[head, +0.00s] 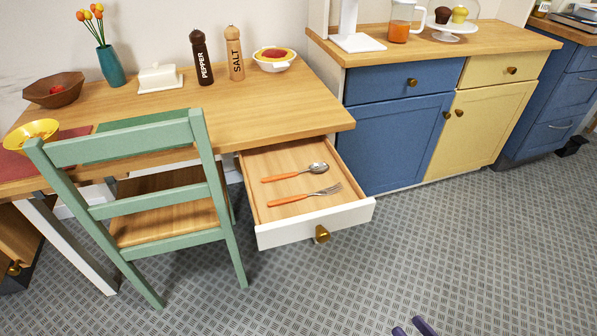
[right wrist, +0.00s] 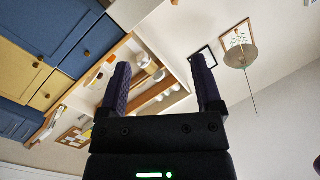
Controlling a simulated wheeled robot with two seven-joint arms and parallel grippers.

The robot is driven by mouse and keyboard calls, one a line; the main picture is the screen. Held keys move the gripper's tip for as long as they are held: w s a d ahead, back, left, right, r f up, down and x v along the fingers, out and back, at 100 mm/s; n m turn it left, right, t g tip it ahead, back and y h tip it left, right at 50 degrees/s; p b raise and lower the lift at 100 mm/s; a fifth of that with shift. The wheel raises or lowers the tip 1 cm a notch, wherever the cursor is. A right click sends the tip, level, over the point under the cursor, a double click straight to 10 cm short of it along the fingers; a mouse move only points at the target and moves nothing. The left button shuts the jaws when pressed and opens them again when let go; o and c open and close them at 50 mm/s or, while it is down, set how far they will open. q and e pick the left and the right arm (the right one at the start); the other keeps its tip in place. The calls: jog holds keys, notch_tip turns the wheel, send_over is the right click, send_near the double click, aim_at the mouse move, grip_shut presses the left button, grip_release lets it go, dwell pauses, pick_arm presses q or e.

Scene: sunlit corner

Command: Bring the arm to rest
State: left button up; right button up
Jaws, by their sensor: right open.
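My right gripper (head: 414,327) shows at the bottom edge of the head view, only its two dark purple fingertips in sight, over the floor and away from the furniture. In the right wrist view its two fingers (right wrist: 160,88) stand wide apart with nothing between them. That view looks out sideways at cabinets, shelves and wall. My left gripper is in neither view.
An open drawer (head: 322,225) with an orange-handled spoon (head: 296,173) and fork (head: 305,195) juts from the wooden table (head: 285,105). A green chair (head: 165,240) stands at the table. Blue and yellow cabinets (head: 395,140) stand behind. The floor (head: 480,240) at right is clear.

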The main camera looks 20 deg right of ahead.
jog(key=s+d+f+n+g+h, duration=0.25)
jog(key=s+d+f+g, duration=0.2)
jog(key=f, duration=0.25)
jog(key=s+d+f+n+g+h, duration=0.2)
jog(key=s+d+f+g+h, duration=0.15)
jog(key=d+f+g, duration=0.35)
jog(key=s+d+f+n+g+h, duration=0.1)
jog(key=s+d+f+g+h, duration=0.2)
jog(key=s, duration=0.5)
jog(key=s+d+f+n+g+h, duration=0.1)
jog(key=s+d+n+g, duration=0.1)
jog(key=s+d+g, duration=0.45)
jog(key=s+a+f+m+t+y, duration=0.1)
jog(key=s+a+f+y, duration=0.15)
jog(key=a, duration=0.95)
jog(key=s+a+f+m+t+y, duration=0.15)
jog(key=a+f, duration=0.25)
jog(key=a, duration=0.8)
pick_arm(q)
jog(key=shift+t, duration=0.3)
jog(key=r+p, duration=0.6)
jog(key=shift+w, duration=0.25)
pick_arm(e)
notch_tip(320, 180, up, 6)
jog(key=w+a+y, duration=0.1)
jog(key=shift+w+n+t, duration=0.2)
jog(key=shift+n+t, duration=0.2)
jog(key=shift+t, duration=0.05)
